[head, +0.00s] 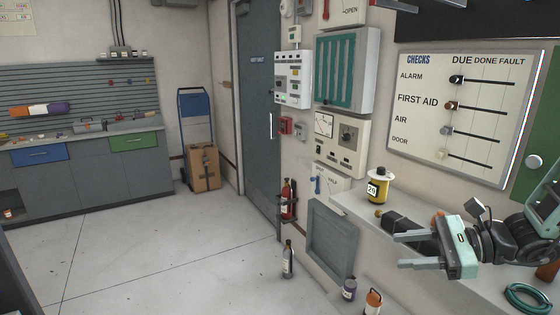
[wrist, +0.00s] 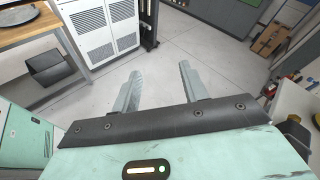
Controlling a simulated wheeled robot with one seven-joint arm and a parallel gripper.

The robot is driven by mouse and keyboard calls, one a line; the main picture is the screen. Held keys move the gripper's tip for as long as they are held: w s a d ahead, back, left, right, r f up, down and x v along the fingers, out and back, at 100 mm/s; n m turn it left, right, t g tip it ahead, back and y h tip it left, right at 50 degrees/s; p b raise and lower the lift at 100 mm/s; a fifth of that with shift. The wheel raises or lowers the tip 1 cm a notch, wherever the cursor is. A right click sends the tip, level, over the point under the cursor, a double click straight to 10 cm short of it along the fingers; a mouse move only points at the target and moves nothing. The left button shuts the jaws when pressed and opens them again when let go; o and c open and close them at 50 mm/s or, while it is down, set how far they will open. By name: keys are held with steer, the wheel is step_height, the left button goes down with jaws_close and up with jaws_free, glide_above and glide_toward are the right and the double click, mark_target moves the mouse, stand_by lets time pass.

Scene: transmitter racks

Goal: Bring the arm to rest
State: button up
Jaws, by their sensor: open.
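My gripper (head: 402,250) is at the lower right of the head view, in front of the white shelf, with its fingers pointing left. It also shows in the wrist view (wrist: 157,88), where the two grey fingers stand wide apart with only floor visible between them. The gripper is open and empty. My arm is folded behind it at the right edge of the head view and partly cut off there.
A yellow container (head: 379,186) stands on the white shelf (head: 345,201) behind my gripper, with a teal coil (head: 528,298) at lower right. Bottles (head: 288,260) stand on the floor by the wall. A checks board (head: 462,112) hangs above. The floor (head: 160,250) at left is clear.

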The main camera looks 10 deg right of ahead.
steer(key=s+a+f+n+g+h+b, duration=0.2)
steer(key=s+a+n+h, duration=0.4)
steer(key=n, duration=0.7)
steer(key=s+a+f+n+g+h+b, duration=0.3)
steer(key=s+a+n+h, duration=0.3)
steer(key=s+a+n, duration=0.5)
steer(key=s+n+g+b, duration=0.1)
steer(key=s+n, duration=0.2)
steer(key=shift+f+h, duration=0.2)
steer(key=shift+h, duration=0.2)
steer(key=shift+s, duration=0.1)
steer(key=shift+c, duration=0.8)
steer(key=shift+d, duration=0.15)
